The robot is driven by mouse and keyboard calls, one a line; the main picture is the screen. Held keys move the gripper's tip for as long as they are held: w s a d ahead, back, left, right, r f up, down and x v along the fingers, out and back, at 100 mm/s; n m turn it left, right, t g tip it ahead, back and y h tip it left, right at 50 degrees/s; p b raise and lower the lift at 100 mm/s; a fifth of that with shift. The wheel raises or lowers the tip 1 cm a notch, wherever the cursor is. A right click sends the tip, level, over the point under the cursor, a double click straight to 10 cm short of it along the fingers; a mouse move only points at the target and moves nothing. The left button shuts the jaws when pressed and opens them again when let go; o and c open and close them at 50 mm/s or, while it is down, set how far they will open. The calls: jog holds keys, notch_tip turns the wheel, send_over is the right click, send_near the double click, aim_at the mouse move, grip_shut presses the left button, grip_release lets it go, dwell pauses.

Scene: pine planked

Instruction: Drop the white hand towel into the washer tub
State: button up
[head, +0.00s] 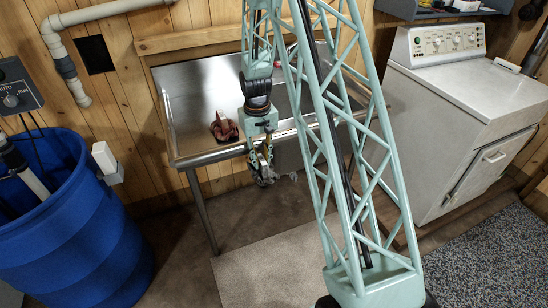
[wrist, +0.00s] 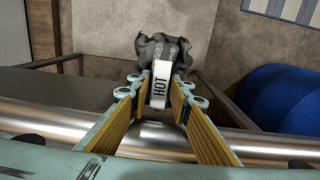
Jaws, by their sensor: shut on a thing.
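My gripper (head: 264,168) hangs in front of the steel sink's front rim, pointing down. I cannot make out a white hand towel in either view. The off-white washer-like machine (head: 462,110) stands at the right with a dial panel; its top looks closed and no tub opening shows.
A blue barrel (head: 70,225) stands at the left. A small white-and-red thing (head: 507,65) lies on the machine's top. A light mat (head: 270,265) and a speckled rug (head: 490,260) cover the floor.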

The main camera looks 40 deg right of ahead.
jog(key=w+a+f+n+b, duration=0.1)
jog(key=a+n, duration=0.1)
jog(key=a, duration=1.4)
jog(key=shift+w+a+f+n, duration=0.15)
jog(key=shift+w+a+n, duration=0.15)
jog(key=shift+a, duration=0.1)
